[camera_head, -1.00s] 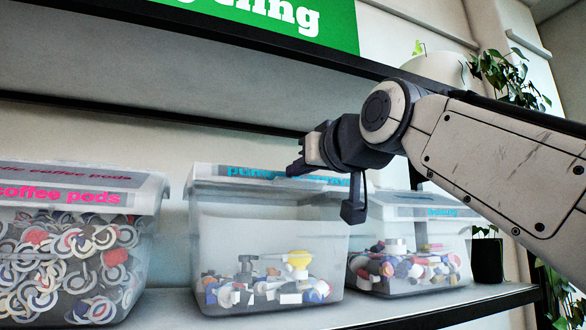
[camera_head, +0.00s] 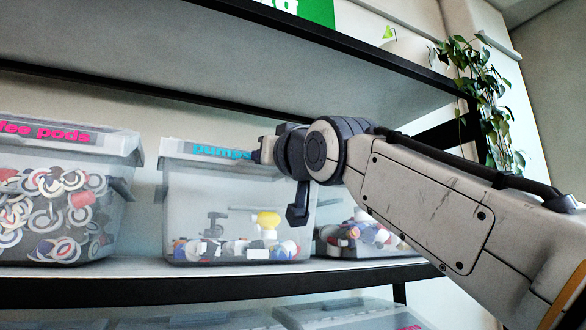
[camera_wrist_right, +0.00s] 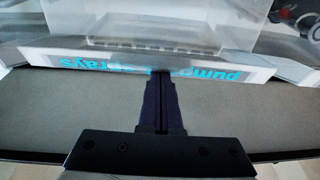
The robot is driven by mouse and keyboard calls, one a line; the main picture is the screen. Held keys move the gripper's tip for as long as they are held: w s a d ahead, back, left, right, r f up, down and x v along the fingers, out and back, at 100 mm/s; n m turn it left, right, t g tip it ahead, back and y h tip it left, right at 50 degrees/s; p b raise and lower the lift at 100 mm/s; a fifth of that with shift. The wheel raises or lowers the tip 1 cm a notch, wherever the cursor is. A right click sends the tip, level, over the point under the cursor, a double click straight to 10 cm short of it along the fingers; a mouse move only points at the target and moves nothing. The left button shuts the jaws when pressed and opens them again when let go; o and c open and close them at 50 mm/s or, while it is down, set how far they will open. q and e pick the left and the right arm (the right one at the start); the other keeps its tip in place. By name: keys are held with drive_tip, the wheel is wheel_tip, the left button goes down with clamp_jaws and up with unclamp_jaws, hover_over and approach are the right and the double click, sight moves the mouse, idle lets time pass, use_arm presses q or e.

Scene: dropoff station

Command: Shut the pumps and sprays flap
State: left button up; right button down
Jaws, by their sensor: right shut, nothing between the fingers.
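The pumps and sprays bin (camera_head: 180,210) stands on the shelf in the middle of the head view, a clear box holding pumps, caps and a yellow spray head. Its flap (camera_head: 205,150), with a turquoise label, lies along the top front of the bin and looks down. My right gripper (camera_head: 258,152) is shut and empty at the label's right part, hiding the rest of the wording. In the right wrist view the closed fingertips (camera_wrist_right: 161,76) reach the label strip (camera_wrist_right: 105,65), which appears upside down; contact cannot be told for sure. My left gripper is not in view.
The coffee pods bin (camera_head: 60,210) stands to the left and another bin of small parts (camera_head: 345,238) to the right, partly behind my arm. A dark shelf edge (camera_head: 200,290) runs below, with more bins (camera_head: 350,312) underneath. A plant (camera_head: 490,100) hangs at the right.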

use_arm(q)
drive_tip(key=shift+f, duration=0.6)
use_arm(e)
drive_tip(key=shift+w+a+f, duration=0.2)
drive_tip(key=shift+a+f, duration=0.05)
drive_tip(key=shift+f, duration=0.5)
drive_tip(key=shift+f, duration=0.1)
wheel_tip(320, 180, up, 4)
drive_tip(key=r+p, duration=0.1)
drive_tip(key=p, duration=0.3)
use_arm(q)
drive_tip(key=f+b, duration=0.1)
drive_tip(key=b, duration=0.2)
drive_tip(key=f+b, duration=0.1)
drive_tip(key=b, duration=0.2)
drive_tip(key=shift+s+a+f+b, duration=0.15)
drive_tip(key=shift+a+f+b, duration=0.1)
drive_tip(key=shift+b, duration=0.15)
use_arm(e)
drive_tip(key=f+v, duration=0.1)
drive_tip(key=v, duration=0.9)
drive_tip(key=shift+f, duration=0.2)
